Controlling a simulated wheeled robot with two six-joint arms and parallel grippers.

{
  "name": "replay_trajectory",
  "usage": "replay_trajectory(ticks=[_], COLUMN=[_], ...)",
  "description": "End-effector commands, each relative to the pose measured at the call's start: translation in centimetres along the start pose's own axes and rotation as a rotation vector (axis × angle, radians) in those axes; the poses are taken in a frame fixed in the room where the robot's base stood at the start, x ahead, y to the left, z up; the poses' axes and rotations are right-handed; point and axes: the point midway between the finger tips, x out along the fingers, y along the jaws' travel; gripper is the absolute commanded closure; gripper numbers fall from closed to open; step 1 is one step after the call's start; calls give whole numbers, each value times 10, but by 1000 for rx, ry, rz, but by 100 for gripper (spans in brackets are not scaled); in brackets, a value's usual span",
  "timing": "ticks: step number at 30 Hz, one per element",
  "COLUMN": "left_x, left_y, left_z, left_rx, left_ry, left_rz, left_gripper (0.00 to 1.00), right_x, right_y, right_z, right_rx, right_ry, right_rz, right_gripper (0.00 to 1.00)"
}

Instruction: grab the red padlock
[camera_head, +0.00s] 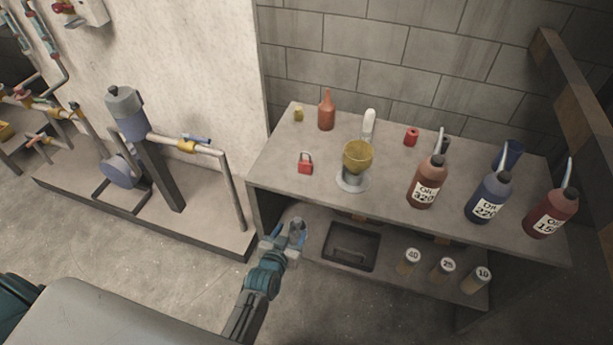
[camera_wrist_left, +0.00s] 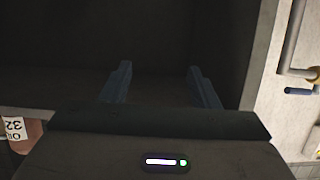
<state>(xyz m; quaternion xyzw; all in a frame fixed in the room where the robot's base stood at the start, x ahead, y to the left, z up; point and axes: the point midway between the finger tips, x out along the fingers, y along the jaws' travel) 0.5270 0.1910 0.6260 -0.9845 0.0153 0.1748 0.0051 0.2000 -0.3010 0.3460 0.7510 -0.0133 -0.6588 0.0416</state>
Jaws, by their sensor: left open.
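The red padlock (camera_head: 305,164) stands on the upper shelf top near its front left edge, with its shackle upward. My left gripper (camera_head: 297,232) is in front of the shelf unit, below and in front of the padlock and apart from it. In the left wrist view the two fingers (camera_wrist_left: 160,85) are spread apart with nothing between them, facing a dark surface. The padlock does not show in the left wrist view. My right gripper is not seen in either view.
A black tray (camera_head: 350,246) sits on the lower shelf. Pipes and a pump (camera_head: 127,112) stand left.

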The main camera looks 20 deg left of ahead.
Motion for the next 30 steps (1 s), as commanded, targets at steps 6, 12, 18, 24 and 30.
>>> replay_trajectory(ticks=[6, 12, 18, 24, 30], left_x=[-12, -12, 18, 32, 58], left_y=[-2, -5, -6, -7, -6], left_z=[-118, -155, -166, -170, -180], left_rx=[-13, -13, -13, -15, -14], left_ry=[281, 351, 351, 349, 349], left_rz=[-36, -48, -47, -47, -47], left_gripper=[44, 44, 44, 44, 44], right_x=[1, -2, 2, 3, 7], right_y=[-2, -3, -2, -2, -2], right_z=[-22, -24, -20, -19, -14], right_rx=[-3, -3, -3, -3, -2], right_ry=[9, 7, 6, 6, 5], right_rz=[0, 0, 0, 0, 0], right_gripper=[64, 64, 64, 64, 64])
